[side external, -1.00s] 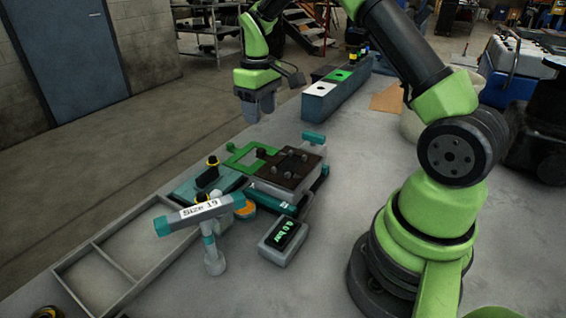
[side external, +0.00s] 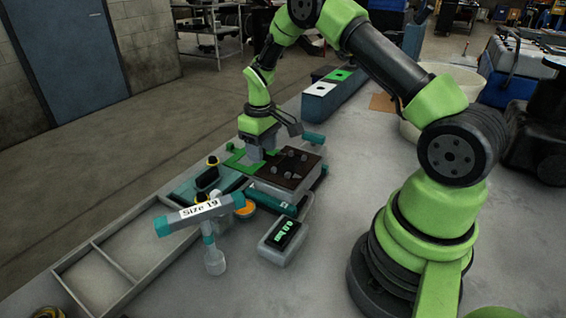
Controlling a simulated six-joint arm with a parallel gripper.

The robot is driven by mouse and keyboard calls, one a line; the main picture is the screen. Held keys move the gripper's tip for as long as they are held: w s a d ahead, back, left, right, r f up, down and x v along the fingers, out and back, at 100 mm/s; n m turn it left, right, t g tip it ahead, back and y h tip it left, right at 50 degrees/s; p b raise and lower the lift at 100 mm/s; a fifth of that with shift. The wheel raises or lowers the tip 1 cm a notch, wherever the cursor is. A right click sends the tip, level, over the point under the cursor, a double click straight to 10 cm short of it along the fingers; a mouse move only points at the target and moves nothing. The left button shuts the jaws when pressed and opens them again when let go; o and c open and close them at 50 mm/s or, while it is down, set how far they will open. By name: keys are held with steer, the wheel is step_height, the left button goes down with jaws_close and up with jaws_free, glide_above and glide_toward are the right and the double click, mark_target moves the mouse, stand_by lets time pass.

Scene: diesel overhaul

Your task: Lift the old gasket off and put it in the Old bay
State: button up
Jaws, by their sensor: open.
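A dark brown, flat gasket-like plate (side external: 292,165) lies on a grey block, with several small knobs or bolt heads standing on it. A green frame-shaped gasket (side external: 238,162) lies just left of it, partly hidden by my gripper. My gripper (side external: 257,158) points down at the brown plate's left corner, over the green frame's right side. It is open, and I cannot tell whether its fingers touch anything. A long grey divided tray (side external: 92,250) lies at the lower left. No Old label is readable, so I cannot tell which compartment is the Old bay.
A long grey box with white and green top panels (side external: 335,88) stands behind.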

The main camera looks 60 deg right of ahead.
jaws_close()
step_height(320, 180, up, 15)
stand_by(1.2)
